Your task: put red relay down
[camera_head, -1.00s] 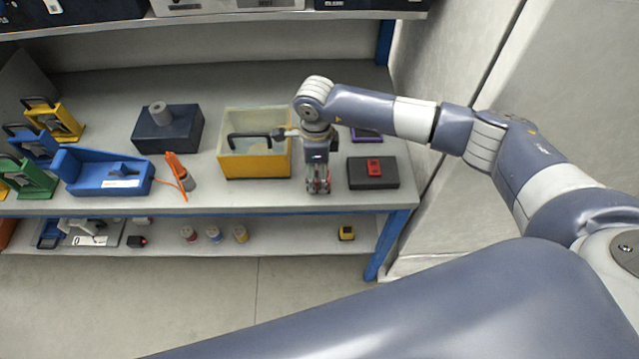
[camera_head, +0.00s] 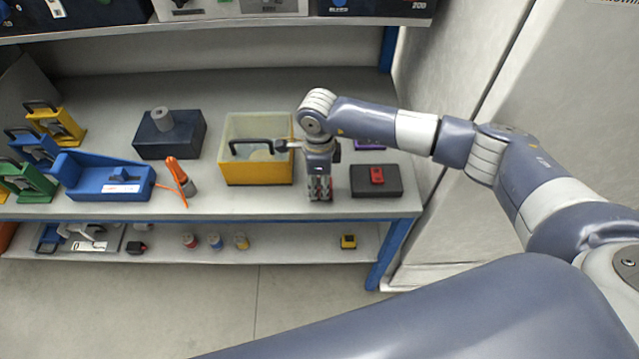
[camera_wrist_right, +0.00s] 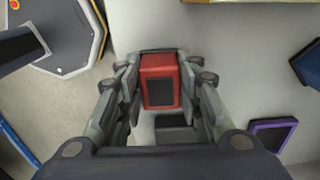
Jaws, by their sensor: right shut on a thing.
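The red relay (camera_wrist_right: 160,72) is a small red block with a dark panel on its face. In the right wrist view it sits between the two fingers of my right gripper (camera_wrist_right: 160,95), which is shut on it. In the head view the right gripper (camera_head: 320,188) points down at the front part of the workbench (camera_head: 235,203), between the yellow bin and a black box. Only a little red shows between its fingers there. I cannot tell whether the relay touches the bench. My left gripper is not in view.
The yellow bin (camera_head: 258,172) with a black handle is left of the gripper. A black box (camera_head: 362,188) with a red part (camera_head: 377,175) is right of it; a purple-edged item (camera_head: 368,144) is behind. An orange-handled tool (camera_head: 178,176) and blue tray (camera_head: 100,180) are further left.

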